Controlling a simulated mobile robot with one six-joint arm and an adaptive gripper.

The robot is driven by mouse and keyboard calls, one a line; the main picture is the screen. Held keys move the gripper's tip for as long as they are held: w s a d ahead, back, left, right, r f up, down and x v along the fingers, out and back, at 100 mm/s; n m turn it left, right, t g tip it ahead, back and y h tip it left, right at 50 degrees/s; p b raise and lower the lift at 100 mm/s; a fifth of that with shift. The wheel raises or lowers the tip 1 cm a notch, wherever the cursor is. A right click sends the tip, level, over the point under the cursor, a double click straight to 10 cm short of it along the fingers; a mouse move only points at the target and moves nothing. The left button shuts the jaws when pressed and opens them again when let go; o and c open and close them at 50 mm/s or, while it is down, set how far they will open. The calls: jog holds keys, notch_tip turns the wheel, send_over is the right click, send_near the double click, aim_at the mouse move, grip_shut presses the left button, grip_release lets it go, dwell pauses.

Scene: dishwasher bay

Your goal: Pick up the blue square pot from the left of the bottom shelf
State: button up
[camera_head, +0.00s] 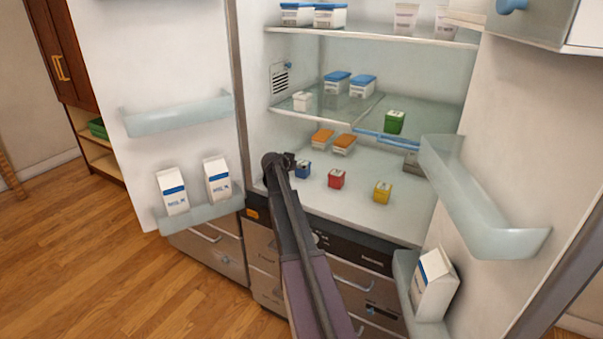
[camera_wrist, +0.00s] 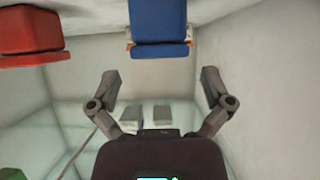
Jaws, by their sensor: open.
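The blue square pot (camera_head: 303,169) stands upright at the left of the bottom shelf (camera_head: 357,205). In the wrist view the blue pot (camera_wrist: 158,22) is at the top middle, just beyond my fingertips and roughly centred between them. My gripper (camera_wrist: 160,76) is open, with nothing between its fingers. In the head view my gripper (camera_head: 287,160) is at the left of the bottom shelf, close beside the blue pot. My arm hides part of the shelf's left front. Whether a finger touches the pot cannot be told.
A red pot (camera_head: 336,179) and a yellow pot (camera_head: 382,192) stand to the right on the same shelf. Orange-lidded tubs (camera_head: 344,145) are behind. A glass shelf (camera_head: 350,117) with a green pot (camera_head: 395,122) is above. The left door (camera_head: 170,60) stands open.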

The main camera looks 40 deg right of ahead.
aim_at(303, 163)
jog(key=shift+b+x, duration=1.2)
jog(key=shift+x, duration=1.4)
jog(key=shift+r, duration=0.1)
jog(key=c, duration=1.1)
jog(key=shift+r, duration=0.2)
notch_tip(303, 163, up, 4)
jog(key=p, duration=0.4)
jog(key=shift+f, duration=0.2)
jog(key=s+a, duration=0.3)
jog(key=s, duration=0.1)
jog(key=s+a, duration=0.3)
jog(key=a, duration=0.1)
jog(key=s+a+r+p, duration=0.1)
jog(key=s+a, duration=0.3)
jog(key=shift+s, duration=0.3)
